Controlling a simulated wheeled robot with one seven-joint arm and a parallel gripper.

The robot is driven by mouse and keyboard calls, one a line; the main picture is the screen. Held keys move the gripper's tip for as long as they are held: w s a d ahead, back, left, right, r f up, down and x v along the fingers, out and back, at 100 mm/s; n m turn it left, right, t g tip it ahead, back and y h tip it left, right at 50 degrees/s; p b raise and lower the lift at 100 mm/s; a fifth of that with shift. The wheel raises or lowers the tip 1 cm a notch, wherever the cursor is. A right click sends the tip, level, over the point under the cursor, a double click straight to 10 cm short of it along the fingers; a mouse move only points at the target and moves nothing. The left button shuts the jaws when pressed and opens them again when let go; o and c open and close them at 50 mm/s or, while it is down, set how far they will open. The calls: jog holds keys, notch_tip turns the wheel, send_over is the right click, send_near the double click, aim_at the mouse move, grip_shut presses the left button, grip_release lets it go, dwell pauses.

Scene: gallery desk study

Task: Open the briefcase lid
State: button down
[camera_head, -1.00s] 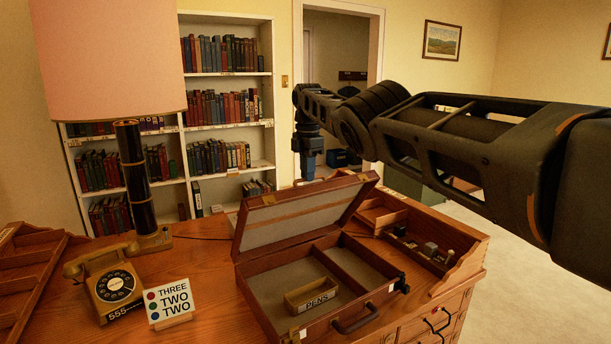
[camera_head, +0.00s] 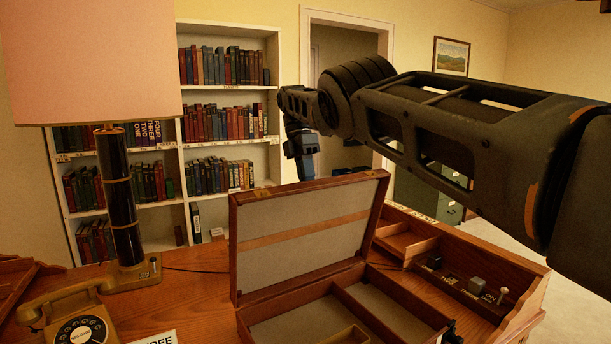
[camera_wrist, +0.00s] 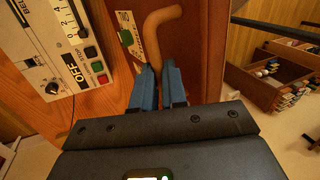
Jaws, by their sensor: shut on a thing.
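The briefcase (camera_head: 275,325) lies on the desk with its lid (camera_head: 300,235) standing open, leaning back from the hinge side. Its grey lining and compartments show.
A lamp (camera_head: 121,200) and telephone (camera_head: 75,310) stand left of the briefcase. A desk organiser (camera_head: 420,243) is at its right. A bookcase (camera_head: 190,180) stands behind. The wrist view shows a switch panel (camera_wrist: 45,50) and a shelf unit (camera_wrist: 270,95).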

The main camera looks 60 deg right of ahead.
jog(key=shift+w+f, duration=0.1)
jog(key=shift+f, duration=0.4)
jog(key=c, duration=1.5)
grip_release()
jog(key=o, duration=0.3)
jog(key=shift+d+r, duration=0.1)
jog(key=shift+r, duration=0.05)
jog(key=shift+o, duration=0.2)
jog(key=shift+w+r, duration=0.1)
